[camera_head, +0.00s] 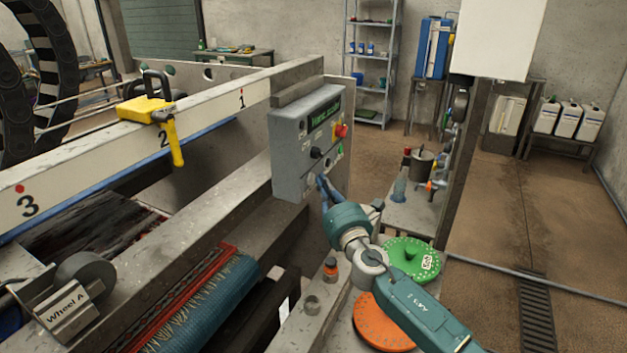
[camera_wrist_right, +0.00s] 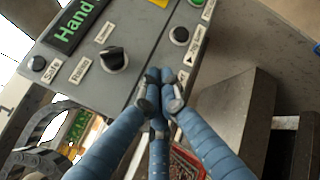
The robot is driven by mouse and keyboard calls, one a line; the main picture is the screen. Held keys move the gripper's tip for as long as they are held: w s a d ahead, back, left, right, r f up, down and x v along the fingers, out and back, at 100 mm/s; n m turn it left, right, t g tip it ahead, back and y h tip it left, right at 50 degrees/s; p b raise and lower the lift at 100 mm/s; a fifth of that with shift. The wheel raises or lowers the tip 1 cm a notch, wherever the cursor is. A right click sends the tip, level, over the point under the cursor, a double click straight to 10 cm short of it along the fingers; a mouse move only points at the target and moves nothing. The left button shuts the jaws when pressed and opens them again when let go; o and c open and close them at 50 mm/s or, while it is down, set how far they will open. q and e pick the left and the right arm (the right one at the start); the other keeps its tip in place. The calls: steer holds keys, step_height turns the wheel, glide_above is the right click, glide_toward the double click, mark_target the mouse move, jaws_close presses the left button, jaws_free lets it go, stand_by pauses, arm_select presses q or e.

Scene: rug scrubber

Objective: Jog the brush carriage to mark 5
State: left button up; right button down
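The grey control box (camera_head: 300,145) stands at the end of the white marked beam (camera_head: 100,150). Its green display (camera_wrist_right: 78,22) reads "Hand" in the right wrist view. Below are a black selector knob (camera_wrist_right: 113,59) and black push buttons, one (camera_wrist_right: 180,36) at the right. My right gripper (camera_head: 322,182) is at the box's lower front; its fingertips (camera_wrist_right: 160,90) are drawn together with nothing visible between them. They cover part of the panel; contact is unclear. A yellow block with a hanging yellow pointer (camera_head: 172,140), possibly the brush carriage's, sits by mark 2. Mark 5 and my left gripper are out of view.
A red stop button (camera_head: 340,131) is on the box's right side. A side table (camera_head: 410,215) holds bottles.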

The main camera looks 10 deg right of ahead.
steer(key=shift+w+a, duration=0.2)
steer(key=shift+a, duration=0.2)
stand_by(2.4)
steer(key=shift+s+d, duration=0.45)
steer(key=shift+d, duration=0.25)
steer(key=s+d, duration=0.2)
steer(key=d+p, duration=0.1)
steer(key=d, duration=0.1)
steer(key=shift+s+d, duration=0.1)
steer(key=shift+s, duration=0.3)
stand_by(0.9)
